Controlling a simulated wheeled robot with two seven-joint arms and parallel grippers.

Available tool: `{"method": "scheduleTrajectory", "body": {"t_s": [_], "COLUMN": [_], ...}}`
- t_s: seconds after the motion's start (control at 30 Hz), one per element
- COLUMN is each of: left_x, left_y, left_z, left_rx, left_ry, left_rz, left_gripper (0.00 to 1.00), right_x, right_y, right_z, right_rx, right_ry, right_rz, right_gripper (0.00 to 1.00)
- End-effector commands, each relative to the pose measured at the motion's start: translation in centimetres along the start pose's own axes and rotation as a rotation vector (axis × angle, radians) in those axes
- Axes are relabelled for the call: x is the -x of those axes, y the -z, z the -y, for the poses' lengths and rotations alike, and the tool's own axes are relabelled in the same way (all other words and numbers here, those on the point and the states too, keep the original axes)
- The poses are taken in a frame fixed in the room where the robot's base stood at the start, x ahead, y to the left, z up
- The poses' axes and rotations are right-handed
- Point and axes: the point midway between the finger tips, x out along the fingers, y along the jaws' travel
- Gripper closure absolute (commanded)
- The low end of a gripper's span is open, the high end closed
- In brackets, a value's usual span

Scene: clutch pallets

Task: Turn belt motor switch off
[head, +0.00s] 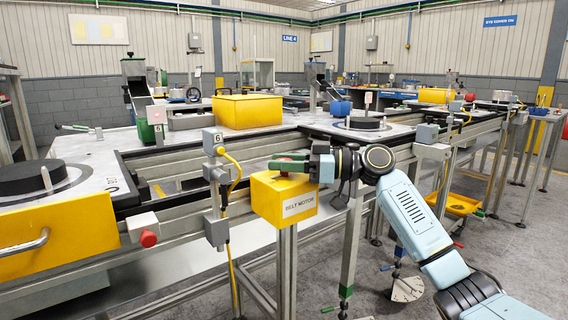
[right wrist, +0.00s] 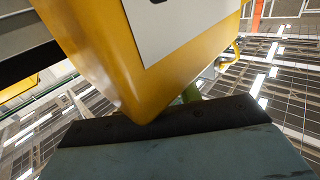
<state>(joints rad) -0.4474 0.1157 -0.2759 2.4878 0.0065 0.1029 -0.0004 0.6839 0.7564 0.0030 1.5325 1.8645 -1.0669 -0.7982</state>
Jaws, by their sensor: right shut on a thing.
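The belt motor switch box (head: 272,205) is yellow, with a white "BELT MOTOR" label, on a grey post beside the conveyor. My right gripper (head: 306,164) reaches in from the right at the box top and is shut on the switch handle. In the right wrist view the yellow box (right wrist: 105,55) fills the upper middle, close to the camera. A bit of green (right wrist: 191,93) shows behind its corner; the fingertips are hidden there. My left gripper is not in view.
The conveyor rail (head: 180,150) runs just behind the box. A grey sensor post (head: 214,180) with a yellow cable stands to its left. A red button (head: 148,239) is at the lower left. Open floor (head: 375,265) lies below my right arm.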

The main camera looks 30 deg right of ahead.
Motion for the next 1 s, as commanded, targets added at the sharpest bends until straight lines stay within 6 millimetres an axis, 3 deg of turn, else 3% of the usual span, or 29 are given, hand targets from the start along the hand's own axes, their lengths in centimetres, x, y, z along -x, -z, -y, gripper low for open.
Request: {"method": "scheduleTrajectory", "body": {"t_s": [0.3, 0.33, 0.47, 0.77, 1.0], "left_x": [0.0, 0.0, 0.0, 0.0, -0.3], "left_y": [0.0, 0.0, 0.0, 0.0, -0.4], "left_z": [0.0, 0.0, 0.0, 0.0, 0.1], "left_rx": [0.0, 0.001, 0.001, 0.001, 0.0], "left_ry": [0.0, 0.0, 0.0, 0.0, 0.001], "left_rz": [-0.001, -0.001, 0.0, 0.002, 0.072], "left_gripper": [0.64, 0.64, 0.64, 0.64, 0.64], "right_x": [0.0, 0.0, 0.0, 0.2, 3.5], "right_y": [0.0, 0.0, 0.0, 0.0, 0.0], "right_z": [0.0, 0.0, 0.0, 0.0, -0.1], "right_rx": [-0.001, -0.001, -0.001, -0.001, -0.003], "right_ry": [0.002, 0.002, 0.001, 0.0, -0.003], "right_rz": [0.0, 0.0, 0.0, 0.0, 0.002], "right_gripper": [0.89, 0.63, 0.47, 0.47, 0.47]}}
